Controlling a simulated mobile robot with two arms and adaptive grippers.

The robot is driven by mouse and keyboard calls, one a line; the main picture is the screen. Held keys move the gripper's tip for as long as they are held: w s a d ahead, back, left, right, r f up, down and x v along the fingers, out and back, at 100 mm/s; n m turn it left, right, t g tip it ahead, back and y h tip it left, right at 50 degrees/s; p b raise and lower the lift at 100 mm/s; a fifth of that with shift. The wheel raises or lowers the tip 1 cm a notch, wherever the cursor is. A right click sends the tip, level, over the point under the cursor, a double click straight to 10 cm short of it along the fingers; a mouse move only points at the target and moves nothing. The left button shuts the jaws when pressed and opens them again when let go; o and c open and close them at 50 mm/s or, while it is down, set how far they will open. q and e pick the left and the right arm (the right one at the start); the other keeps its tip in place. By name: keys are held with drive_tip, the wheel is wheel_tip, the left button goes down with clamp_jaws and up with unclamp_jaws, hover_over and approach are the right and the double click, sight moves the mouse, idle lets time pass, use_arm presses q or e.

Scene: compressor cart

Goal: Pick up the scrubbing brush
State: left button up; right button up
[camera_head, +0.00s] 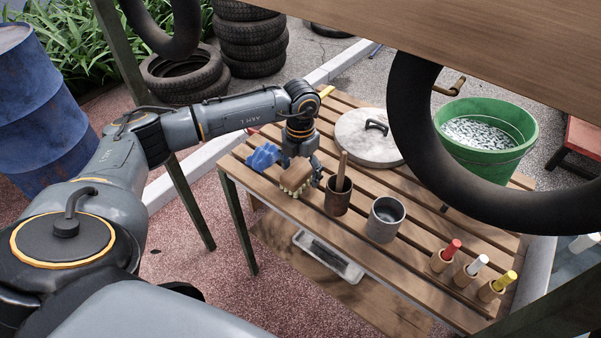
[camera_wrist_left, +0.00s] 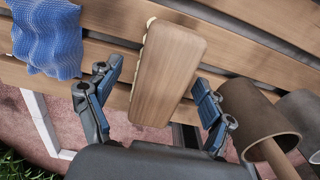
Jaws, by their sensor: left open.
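The scrubbing brush (camera_head: 297,177) has a wooden back and pale bristles. It lies near the front left of the slatted wooden table (camera_head: 352,229), beside a blue cloth. My left gripper (camera_head: 301,164) is over the brush, pointing down. In the left wrist view the brush's wooden back (camera_wrist_left: 166,73) shows between the two open fingers (camera_wrist_left: 156,98), with a gap on each side. The gripper holds nothing. My right gripper is not in view.
The blue cloth (camera_head: 263,158) lies left of the brush. A brown cup (camera_head: 339,198) with a wooden handle in it stands close on the right, then a grey cup (camera_head: 384,220). A round grey lid (camera_head: 368,138) lies behind. A hanging tire (camera_head: 416,133) blocks part of the right side.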

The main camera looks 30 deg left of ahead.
sight(300, 167)
use_arm(q)
drive_tip(key=c, duration=1.3)
wheel_tip(300, 167, up, 10)
drive_tip(key=shift+r+b, duration=0.1)
drive_tip(key=shift+b, duration=0.45)
drive_tip(key=o, duration=0.6)
drive_tip(key=c, duration=0.4)
